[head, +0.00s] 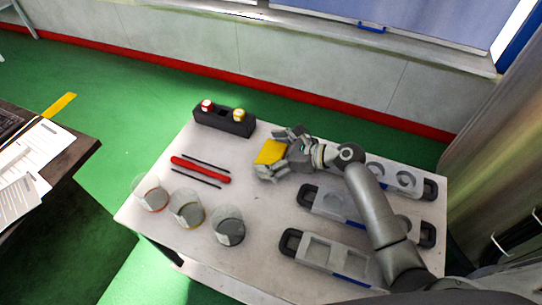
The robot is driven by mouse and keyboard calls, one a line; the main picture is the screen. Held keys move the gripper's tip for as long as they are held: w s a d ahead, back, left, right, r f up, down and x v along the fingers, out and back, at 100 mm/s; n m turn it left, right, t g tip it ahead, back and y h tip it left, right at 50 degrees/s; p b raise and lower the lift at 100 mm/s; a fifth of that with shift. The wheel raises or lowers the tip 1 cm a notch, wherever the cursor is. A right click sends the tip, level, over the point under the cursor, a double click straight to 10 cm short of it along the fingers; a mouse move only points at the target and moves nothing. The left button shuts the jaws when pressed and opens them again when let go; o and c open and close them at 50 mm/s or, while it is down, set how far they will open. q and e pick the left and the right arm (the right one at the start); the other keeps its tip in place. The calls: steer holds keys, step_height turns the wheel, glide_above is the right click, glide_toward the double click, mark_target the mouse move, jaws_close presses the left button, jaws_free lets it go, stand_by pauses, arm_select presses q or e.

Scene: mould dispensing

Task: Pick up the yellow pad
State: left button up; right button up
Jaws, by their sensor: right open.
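The yellow pad (269,152) lies on the white table, near its back edge and left of the middle. My right gripper (266,153) comes in from the right with its fingers spread on either side of the pad. One finger is at the pad's far side and the other at its near side. The gripper is open, and I cannot tell whether the fingers touch the pad. The pad's right end is partly hidden by the gripper. My left gripper does not show.
A black holder (225,124) with red and yellow capped items stands behind left. A red tool (201,169) lies between two dark sticks. Three clear cups, including a dark-filled one (228,232), stand at the front left. Grey mould trays (325,252) lie under and beside my right arm.

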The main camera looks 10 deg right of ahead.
steer(key=shift+w+a, duration=0.1)
steer(key=c, duration=0.8)
